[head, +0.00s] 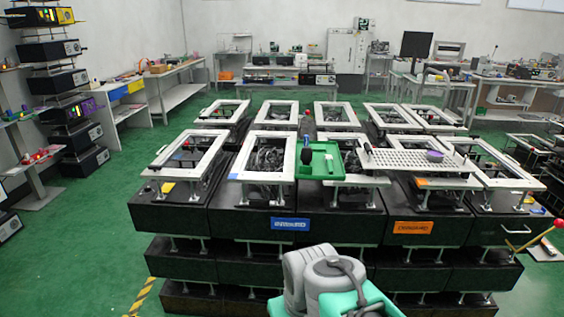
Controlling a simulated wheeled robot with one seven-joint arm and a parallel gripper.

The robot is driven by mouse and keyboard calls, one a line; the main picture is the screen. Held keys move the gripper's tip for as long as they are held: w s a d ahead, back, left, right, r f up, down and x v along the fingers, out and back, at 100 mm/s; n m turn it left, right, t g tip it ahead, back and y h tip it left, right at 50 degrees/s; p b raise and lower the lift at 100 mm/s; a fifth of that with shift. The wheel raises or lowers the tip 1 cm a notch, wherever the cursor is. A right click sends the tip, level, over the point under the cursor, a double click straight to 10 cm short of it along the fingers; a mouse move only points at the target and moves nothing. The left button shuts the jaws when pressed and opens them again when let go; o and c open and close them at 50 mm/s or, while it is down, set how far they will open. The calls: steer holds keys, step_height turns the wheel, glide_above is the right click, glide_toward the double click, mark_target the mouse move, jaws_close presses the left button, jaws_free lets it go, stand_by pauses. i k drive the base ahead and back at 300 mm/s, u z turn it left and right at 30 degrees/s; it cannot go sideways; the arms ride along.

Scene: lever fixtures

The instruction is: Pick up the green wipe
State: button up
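A flat, bright green rectangular thing (321,172) lies on the white frames of the middle fixtures. It looks like a shallow tray, and I cannot tell whether it is the green wipe or holds it. A small white item (329,164) rests on it, and a dark bottle-like object (306,152) is at its left side. No other green cloth stands out. Part of my own grey and teal arm shows at the bottom centre, in front of the fixtures and well short of the green thing. My gripper's fingers do not show.
Black fixtures with white frames fill the middle. A white perforated plate (405,160) with a purple round item (434,156) lies right of the green thing. A lever with a red ball (558,223) is at far right. Green floor (75,235) is open on the left.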

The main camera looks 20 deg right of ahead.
mark_target(315, 147)
steer(key=u, duration=0.15)
steer(key=i, duration=1.5)
steer(key=z, duration=0.8)
